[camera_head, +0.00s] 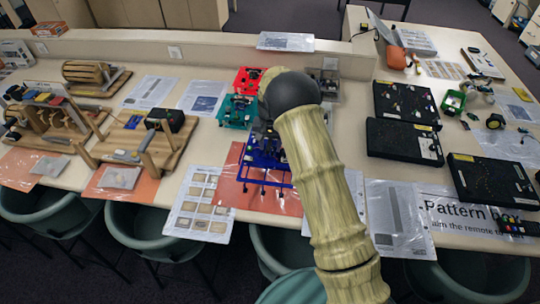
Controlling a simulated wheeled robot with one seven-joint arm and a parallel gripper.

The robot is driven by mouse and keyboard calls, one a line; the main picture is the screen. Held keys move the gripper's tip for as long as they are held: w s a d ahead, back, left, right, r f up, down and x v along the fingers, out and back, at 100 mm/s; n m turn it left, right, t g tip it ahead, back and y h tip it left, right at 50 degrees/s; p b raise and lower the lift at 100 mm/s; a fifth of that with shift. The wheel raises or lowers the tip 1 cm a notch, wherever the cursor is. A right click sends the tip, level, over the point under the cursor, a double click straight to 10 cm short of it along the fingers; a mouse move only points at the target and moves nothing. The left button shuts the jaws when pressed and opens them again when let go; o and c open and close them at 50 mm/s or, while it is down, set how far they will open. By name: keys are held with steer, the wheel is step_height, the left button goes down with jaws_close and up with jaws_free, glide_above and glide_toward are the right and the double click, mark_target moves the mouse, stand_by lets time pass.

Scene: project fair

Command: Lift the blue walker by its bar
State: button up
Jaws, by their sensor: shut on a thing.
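The blue walker (263,174) is a small blue frame with thin legs. It is at the front middle of the table, over a red-orange sheet (226,184). My gripper (266,143) shows only as a dark part at the top of the walker, shut on it. My arm hides the walker's right side and most of the gripper. The bar itself cannot be made out, nor whether the legs touch the sheet. A green walker (235,111) and a red walker (246,80) stand in a row behind it.
Wooden mechanisms (149,138) stand to the left. Black boards (404,140) lie to the right. A sheet of pictures (200,203) lies left of the walker. Chairs (160,233) stand along the table's front edge. A low ledge (215,44) runs behind.

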steer(key=shift+r+b, duration=0.55)
steer(key=shift+r, duration=1.7)
